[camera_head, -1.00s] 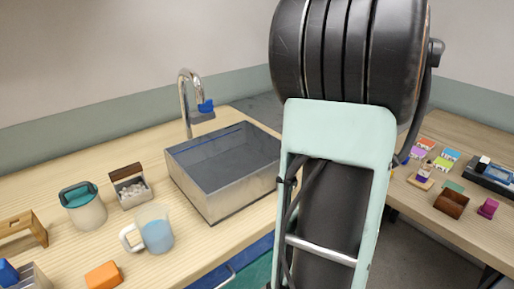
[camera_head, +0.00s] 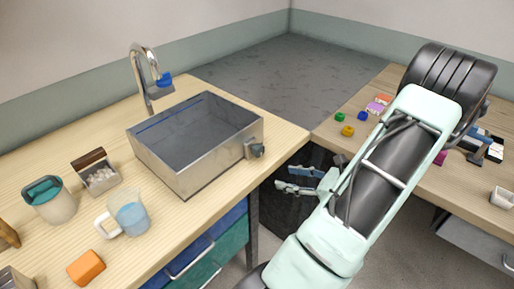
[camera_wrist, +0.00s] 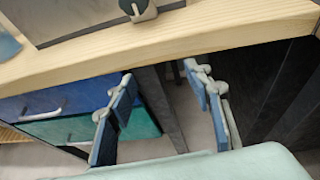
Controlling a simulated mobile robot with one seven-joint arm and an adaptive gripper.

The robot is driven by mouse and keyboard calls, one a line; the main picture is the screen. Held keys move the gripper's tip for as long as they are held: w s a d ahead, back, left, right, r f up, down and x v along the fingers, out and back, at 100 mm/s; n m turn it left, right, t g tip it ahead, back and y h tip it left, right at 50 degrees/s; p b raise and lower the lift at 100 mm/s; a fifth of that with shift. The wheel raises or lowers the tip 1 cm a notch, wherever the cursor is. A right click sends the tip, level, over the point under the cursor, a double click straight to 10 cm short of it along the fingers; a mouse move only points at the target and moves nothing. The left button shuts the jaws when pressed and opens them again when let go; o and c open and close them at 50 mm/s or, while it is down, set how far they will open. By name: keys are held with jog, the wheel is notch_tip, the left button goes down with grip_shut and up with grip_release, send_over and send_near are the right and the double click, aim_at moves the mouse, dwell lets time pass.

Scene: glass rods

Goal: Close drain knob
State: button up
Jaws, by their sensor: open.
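The drain knob (camera_head: 256,150) is a small dark grey knob on a metal fitting, on the right outer wall of the steel sink (camera_head: 172,176). In the wrist view the knob (camera_wrist: 143,10) is at the top edge, partly cut off, so its turn position is hard to tell. My gripper (camera_head: 284,179) is open and empty, its fingers spread with blue pads. It is off the counter's right edge, to the right of and lower than the knob, and touches nothing. In the wrist view my gripper (camera_wrist: 160,78) is below the counter edge in the picture.
The wooden counter edge (camera_wrist: 215,32) runs between my gripper and the knob in the wrist view. Blue and green drawers (camera_head: 205,248) are under the counter. A jug (camera_head: 129,212), an orange block (camera_head: 86,268) and a faucet (camera_head: 147,75) are left. Another table (camera_head: 365,105) stands right.

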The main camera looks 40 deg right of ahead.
aim_at(261, 152)
notch_tip(261, 152, up, 6)
jog(key=a+m+t+h, duration=0.1)
jog(key=a+m+t, duration=0.1)
jog(key=m+t, duration=0.15)
jog(key=shift+t, duration=0.45)
jog(key=w, duration=0.6)
jog(key=w+a, duration=0.1)
jog(key=w, duration=0.3)
jog(key=shift+c, duration=0.4)
jog(key=c, duration=1.1)
jog(key=shift+o, duration=0.2)
jog(key=shift+p, duration=0.35)
